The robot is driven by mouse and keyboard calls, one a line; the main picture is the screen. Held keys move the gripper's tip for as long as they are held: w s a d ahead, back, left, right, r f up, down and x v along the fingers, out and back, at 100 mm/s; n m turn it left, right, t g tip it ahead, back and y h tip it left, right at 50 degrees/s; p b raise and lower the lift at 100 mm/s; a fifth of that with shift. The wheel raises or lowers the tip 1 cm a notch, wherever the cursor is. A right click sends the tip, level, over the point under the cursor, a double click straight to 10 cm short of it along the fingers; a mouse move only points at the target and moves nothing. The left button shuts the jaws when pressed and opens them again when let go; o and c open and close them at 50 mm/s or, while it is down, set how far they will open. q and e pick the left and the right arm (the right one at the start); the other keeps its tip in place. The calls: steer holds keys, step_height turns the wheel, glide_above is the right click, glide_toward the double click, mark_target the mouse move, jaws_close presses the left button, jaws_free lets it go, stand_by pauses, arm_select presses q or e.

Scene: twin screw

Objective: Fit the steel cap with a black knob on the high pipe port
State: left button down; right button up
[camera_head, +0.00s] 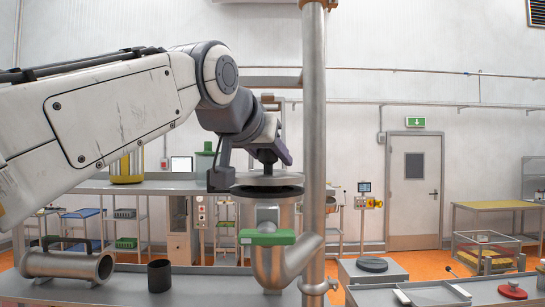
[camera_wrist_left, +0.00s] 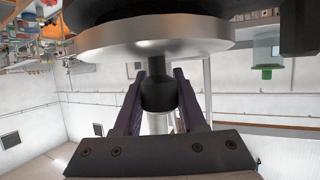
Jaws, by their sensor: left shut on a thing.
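My left gripper (camera_head: 269,156) is shut on the black knob of the steel cap (camera_head: 262,181). The cap is a round, roughly level steel disc directly over the high pipe port (camera_head: 268,211), the upturned end of a steel elbow pipe. A dark ring (camera_head: 267,193) shows between cap and port; I cannot tell whether the cap touches it. In the left wrist view the black knob (camera_wrist_left: 158,93) sits between the purple fingers, with the steel disc (camera_wrist_left: 150,38) and a black round part (camera_wrist_left: 130,12) beyond it. My right gripper is not in view.
A vertical steel pipe (camera_head: 313,110) stands close to the right of the cap. A horizontal steel pipe (camera_head: 68,266) and a black cylinder (camera_head: 160,276) are at lower left. A red-knobbed cap (camera_head: 512,290) lies at right.

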arm_select(q)
steer(key=shift+f, duration=0.2)
steer(key=shift+c, duration=2.4)
jaws_free()
steer(key=shift+r, duration=0.4)
steer(key=shift+r+p, duration=0.5)
steer(key=shift+p, duration=0.25)
steer(key=b+v, duration=0.1)
steer(key=v, duration=0.1)
steer(key=b+v, duration=0.1)
steer(key=shift+s+a+f, duration=0.1)
steer(key=shift+s+f, duration=0.15)
steer(key=shift+s, duration=0.2)
steer(key=b+v, duration=0.1)
steer(key=v, duration=0.7)
steer(key=shift+a+r, duration=0.1)
